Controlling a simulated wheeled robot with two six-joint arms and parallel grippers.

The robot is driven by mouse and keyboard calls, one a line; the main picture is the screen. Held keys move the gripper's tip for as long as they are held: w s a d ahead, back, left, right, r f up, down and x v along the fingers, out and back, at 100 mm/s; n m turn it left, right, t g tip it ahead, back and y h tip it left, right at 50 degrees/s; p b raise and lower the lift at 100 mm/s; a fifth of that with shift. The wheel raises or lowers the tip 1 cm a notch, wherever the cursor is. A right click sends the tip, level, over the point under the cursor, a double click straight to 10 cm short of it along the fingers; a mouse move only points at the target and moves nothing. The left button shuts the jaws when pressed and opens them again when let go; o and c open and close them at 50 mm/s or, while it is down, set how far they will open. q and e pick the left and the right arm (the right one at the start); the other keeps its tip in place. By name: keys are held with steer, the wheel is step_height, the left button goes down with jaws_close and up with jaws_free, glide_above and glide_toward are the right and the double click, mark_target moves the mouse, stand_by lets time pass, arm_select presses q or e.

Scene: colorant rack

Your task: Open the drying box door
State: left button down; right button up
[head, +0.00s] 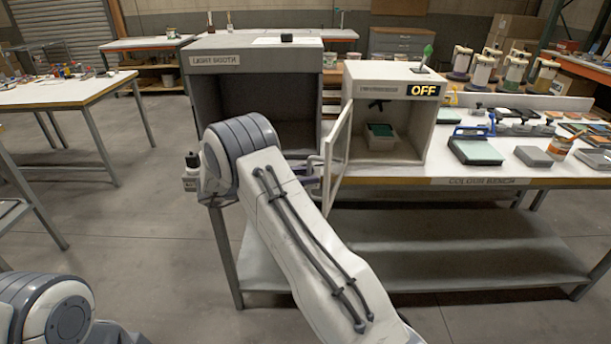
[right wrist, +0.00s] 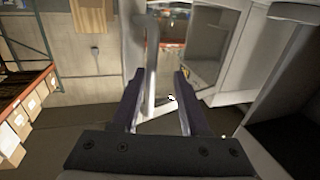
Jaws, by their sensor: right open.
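The drying box (head: 362,78) is a pale box with a lit OFF sign, on the bench right of centre. Its glazed door (head: 338,150) stands swung open toward me at the box's left side, and the inside shows. My right gripper (head: 312,178) is at the left face of the door, mostly hidden behind my own arm. In the right wrist view, the right gripper (right wrist: 157,82) is open, with a pale upright bar, seemingly the door handle (right wrist: 151,75), showing between its fingers. Contact cannot be told. The door panel (right wrist: 208,45) also shows there. My left gripper is out of view.
A green-topped container (head: 380,140) sits inside the box. The grey light booth (head: 255,42) stands close on the left. Pads, tools and an orange tin (head: 559,148) lie on the bench to the right. The floor in front is clear.

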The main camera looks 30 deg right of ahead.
steer(key=shift+a, duration=0.1)
steer(key=b+v, duration=0.2)
steer(key=v, duration=0.8)
steer(key=shift+w, duration=0.2)
